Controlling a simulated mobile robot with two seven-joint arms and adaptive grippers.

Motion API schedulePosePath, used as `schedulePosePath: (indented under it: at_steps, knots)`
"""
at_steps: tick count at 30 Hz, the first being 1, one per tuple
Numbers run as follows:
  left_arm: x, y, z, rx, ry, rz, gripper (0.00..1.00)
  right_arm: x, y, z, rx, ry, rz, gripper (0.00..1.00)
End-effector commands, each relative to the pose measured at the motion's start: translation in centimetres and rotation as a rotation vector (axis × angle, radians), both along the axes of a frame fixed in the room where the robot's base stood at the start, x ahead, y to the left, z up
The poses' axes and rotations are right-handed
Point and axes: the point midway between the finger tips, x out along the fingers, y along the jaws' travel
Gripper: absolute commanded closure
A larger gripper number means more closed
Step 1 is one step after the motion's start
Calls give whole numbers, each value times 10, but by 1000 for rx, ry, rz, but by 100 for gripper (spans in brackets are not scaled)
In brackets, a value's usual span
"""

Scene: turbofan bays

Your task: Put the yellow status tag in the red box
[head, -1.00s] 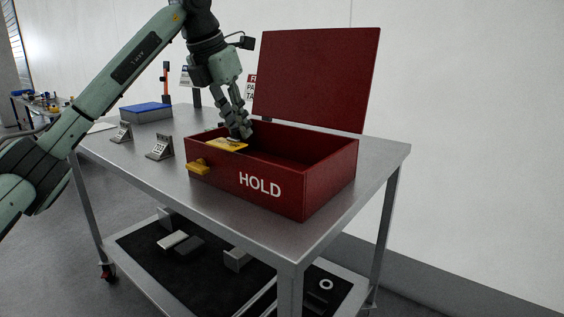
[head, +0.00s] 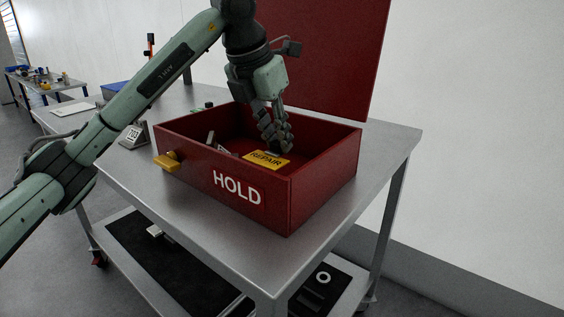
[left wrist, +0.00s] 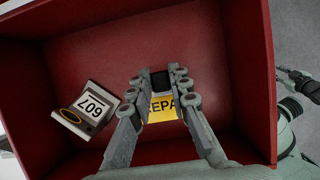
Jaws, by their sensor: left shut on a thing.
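The red box (head: 198,163), marked HOLD, stands open on the metal cart. Its raised lid (head: 322,55) is at the back and a yellow latch (head: 168,161) is on its front. My left gripper (head: 277,147) reaches down inside the box walls, shut on the yellow status tag (head: 266,161), which reads REPAIR. In the left wrist view the tag (left wrist: 163,108) shows between the fingers, partly hidden by them, over the red floor. I cannot tell whether the tag touches the floor. My right gripper is not in view.
A small numbered stand (left wrist: 87,111), marked 607, is inside the box, left of the fingers. Another numbered stand (head: 133,136) is on the cart top left of the box. A blue container (head: 118,92) is behind my arm.

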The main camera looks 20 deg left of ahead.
Motion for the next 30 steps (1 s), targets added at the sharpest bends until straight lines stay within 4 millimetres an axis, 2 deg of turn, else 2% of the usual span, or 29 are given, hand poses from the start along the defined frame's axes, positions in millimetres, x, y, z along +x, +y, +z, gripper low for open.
schedulePosePath:
  at_steps: [4,15,26,27,30]
  knots:
    - [-7,-13,-8,1,-1,-1,100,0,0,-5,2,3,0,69]
    - [-8,-14,-49,1,1,1,100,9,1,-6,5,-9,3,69]
    - [-8,-14,-52,1,0,0,100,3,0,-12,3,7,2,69]
    - [-8,-14,-51,1,0,0,78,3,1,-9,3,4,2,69]
    - [-7,-14,-51,1,0,0,66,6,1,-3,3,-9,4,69]
